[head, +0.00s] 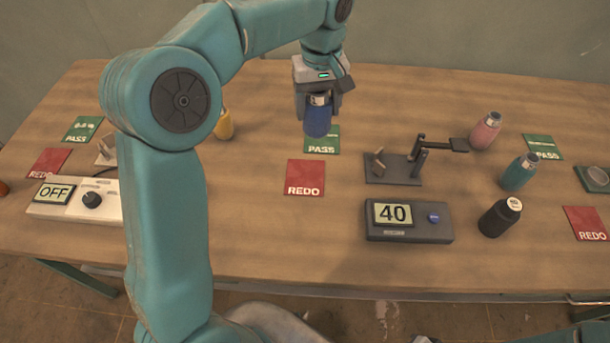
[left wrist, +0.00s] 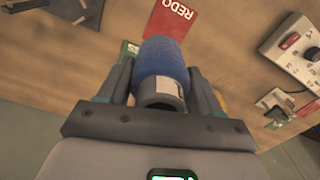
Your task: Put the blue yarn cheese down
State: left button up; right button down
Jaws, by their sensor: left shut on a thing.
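The blue yarn cheese (head: 318,121) is a blue cylinder with a pale label band and a dark end. My left gripper (head: 319,98) is shut on it, above the far middle of the table. In the head view it hangs over part of a green PASS card (head: 322,146). In the left wrist view the blue yarn cheese (left wrist: 162,62) sits between the two fingers of my left gripper (left wrist: 160,88). I cannot tell the exact gap to the card. My right gripper is not in view.
A red REDO card (head: 305,177) lies in front of the PASS card. A dark stand (head: 392,170) and a meter reading 40 (head: 408,221) are to the right. An OFF box (head: 76,201) is left.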

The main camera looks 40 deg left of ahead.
pick_arm(q)
jog(key=a+r+n, duration=0.2)
jog(key=r, duration=0.1)
jog(key=shift+s+a+r+n, duration=0.15)
jog(key=shift+s+a+n, duration=0.05)
jog(key=shift+s+n, duration=0.15)
jog(key=shift+s+a+f+b, duration=0.2)
jog(key=shift+f+b, duration=0.1)
jog(key=shift+b, duration=0.15)
jog(key=f, duration=0.9)
jog(key=f+b, duration=0.1)
jog(key=f, duration=0.8)
jog(key=shift+w+d+f, duration=0.1)
jog(key=shift+d, duration=0.1)
jog(key=shift+w+f, duration=0.1)
jog(key=shift+f, duration=0.15)
jog(key=shift+b, duration=0.35)
